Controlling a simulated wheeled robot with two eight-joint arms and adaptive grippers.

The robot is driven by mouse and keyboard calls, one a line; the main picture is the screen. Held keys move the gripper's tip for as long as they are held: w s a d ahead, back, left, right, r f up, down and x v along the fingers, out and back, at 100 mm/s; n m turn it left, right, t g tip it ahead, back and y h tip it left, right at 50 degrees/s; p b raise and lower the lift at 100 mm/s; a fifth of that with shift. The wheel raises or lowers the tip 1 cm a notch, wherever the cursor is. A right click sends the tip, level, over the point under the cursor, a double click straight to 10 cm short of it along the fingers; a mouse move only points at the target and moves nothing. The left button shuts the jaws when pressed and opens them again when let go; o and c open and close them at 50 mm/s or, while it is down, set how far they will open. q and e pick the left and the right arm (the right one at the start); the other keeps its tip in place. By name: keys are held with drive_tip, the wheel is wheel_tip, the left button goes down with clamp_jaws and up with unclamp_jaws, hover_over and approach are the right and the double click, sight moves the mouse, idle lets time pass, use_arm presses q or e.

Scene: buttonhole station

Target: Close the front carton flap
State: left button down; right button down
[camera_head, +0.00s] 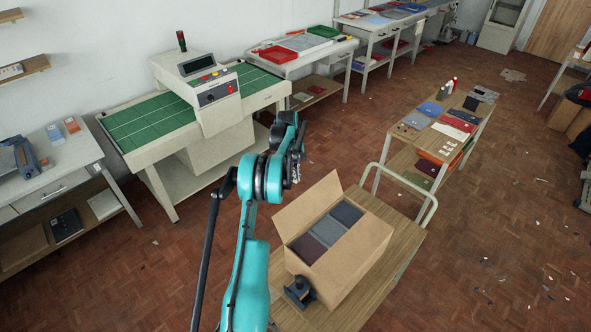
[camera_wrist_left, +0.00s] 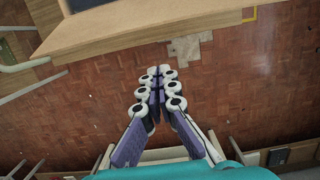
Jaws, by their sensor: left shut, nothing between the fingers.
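The open cardboard carton (camera_head: 345,258) stands on a wooden-topped trolley in the head view. Folded dark blue, grey and maroon cloth (camera_head: 325,232) shows inside it. One flap (camera_head: 307,205) stands up along its far left edge; the other flaps are hard to make out. My left gripper (camera_head: 295,172) is small in the head view, above and beyond the raised flap, apart from the carton as far as I can tell. In the left wrist view its fingers (camera_wrist_left: 159,72) are together and empty.
A dark blue device (camera_head: 300,291) sits by the carton's near left corner on the trolley top (camera_head: 381,290). The trolley's pale handle (camera_head: 400,182) rises behind the carton. A machine with a green bed (camera_head: 150,120) stands at left. Open floor (camera_head: 480,240) lies to the right.

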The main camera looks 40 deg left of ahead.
use_arm(q)
drive_tip(key=d+f, duration=0.1)
drive_tip(key=d, duration=0.1)
drive_tip(key=d+f+p, duration=0.1)
drive_tip(key=d, duration=0.1)
drive_tip(key=shift+s+d+f, duration=0.1)
drive_tip(key=shift+s+f, duration=0.1)
idle(0.5)
